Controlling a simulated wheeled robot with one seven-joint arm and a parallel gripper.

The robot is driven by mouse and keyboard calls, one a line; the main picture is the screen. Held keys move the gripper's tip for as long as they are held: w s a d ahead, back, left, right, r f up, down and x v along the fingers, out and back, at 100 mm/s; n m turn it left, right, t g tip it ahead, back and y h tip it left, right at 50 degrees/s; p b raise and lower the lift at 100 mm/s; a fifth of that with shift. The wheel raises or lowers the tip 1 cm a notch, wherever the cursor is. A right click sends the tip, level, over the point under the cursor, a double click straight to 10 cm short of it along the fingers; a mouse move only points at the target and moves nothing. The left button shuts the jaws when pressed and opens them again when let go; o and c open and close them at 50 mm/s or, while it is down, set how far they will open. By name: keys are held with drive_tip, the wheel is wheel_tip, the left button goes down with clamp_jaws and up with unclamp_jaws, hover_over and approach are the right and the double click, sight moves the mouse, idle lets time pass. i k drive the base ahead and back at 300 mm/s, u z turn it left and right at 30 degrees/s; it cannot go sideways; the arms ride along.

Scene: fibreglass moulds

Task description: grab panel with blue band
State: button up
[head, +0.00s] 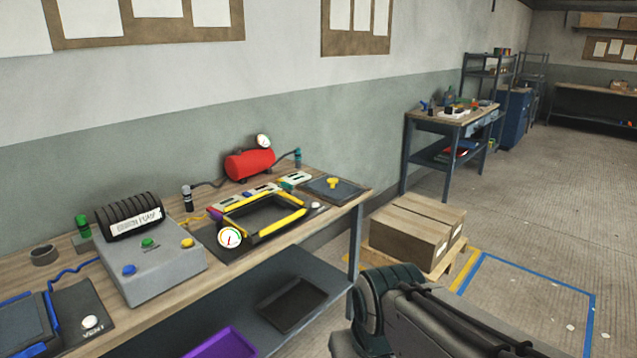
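No panel with a blue band can be made out for certain. Several small pale pieces lie in a row behind the yellow-edged black frame (290,227) on the near workbench (175,292). One pale piece (296,179) at the right end shows green. Another pale piece (262,189) lies left of it, and a small blue patch shows near its left end. Their bands are too small to read surely. A dark plate with blue edging (22,322) is cut off at the lower left. Part of my arm shows at the lower right, right of the bench; my gripper is out of view.
A grey pump box (152,270), a red tank (250,163) with a gauge and a dark board with a yellow piece (333,184) stand on the bench. Cartons (412,228) sit on a pallet beyond its right end. Open floor (545,240) lies to the right.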

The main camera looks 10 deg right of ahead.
sight(269, 187)
drive_tip(key=z, duration=0.75)
drive_tip(key=i, duration=2.35)
drive_tip(key=u, duration=1.3)
drive_tip(key=i, duration=0.65)
drive_tip(key=u, duration=0.65)
